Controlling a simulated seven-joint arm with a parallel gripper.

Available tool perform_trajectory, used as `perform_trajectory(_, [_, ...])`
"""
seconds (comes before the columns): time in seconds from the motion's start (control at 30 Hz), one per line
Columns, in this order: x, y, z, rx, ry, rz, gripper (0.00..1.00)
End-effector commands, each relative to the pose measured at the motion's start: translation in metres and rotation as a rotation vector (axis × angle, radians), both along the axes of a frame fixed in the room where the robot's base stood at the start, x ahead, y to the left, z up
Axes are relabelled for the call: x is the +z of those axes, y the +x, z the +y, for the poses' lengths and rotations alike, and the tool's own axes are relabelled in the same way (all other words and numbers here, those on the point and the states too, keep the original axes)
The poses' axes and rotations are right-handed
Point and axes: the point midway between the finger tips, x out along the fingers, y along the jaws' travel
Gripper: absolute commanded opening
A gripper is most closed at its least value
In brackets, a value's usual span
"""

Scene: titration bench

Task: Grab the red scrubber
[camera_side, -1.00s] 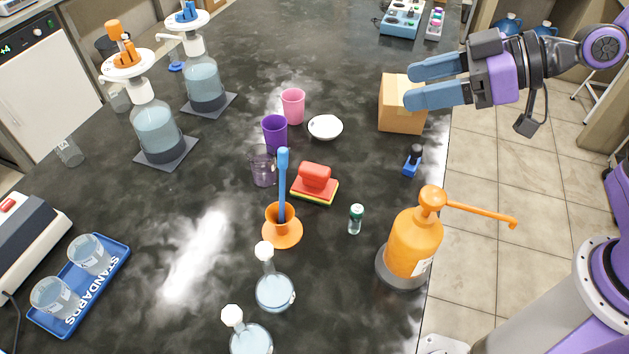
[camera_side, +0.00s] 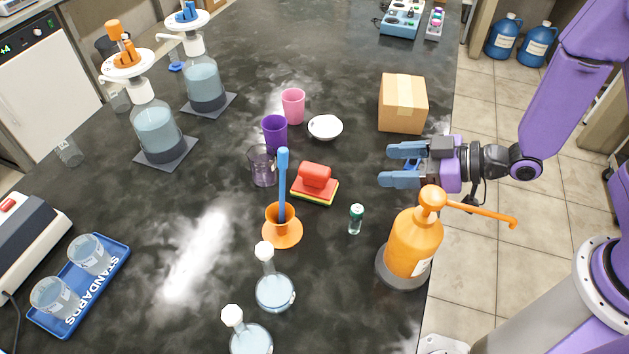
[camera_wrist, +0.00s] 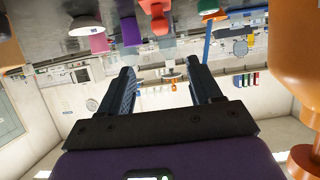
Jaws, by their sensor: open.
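The red scrubber (camera_side: 315,176) has a rounded red handle on a red, yellow and green sponge base. It lies on the dark bench in the side view, between the blue brush's orange holder and the white bowl. In the upside-down wrist view, the red scrubber (camera_wrist: 160,24) shows at the top, beyond and between the fingers. My gripper (camera_side: 385,166) is open and empty, to the right of the scrubber and apart from it, above the bench's right edge. Its two fingers (camera_wrist: 160,66) point left in the side view.
An orange pump bottle (camera_side: 414,245) stands just in front of my gripper, and a cardboard box (camera_side: 403,104) behind it. A small green-capped vial (camera_side: 356,219) stands between bottle and scrubber. The blue brush (camera_side: 283,180) stands upright in its orange holder (camera_side: 282,234). A white bowl (camera_side: 325,127) lies behind.

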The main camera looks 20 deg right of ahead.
Motion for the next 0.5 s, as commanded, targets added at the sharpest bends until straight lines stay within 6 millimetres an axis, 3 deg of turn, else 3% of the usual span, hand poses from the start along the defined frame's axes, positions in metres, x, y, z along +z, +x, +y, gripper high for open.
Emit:
perform_trajectory(0.1, [-0.010,0.000,0.000,0.000,-0.002,0.001,0.64])
perform_trajectory(0.5, [-0.020,0.014,0.015,0.001,0.000,-0.001,0.64])
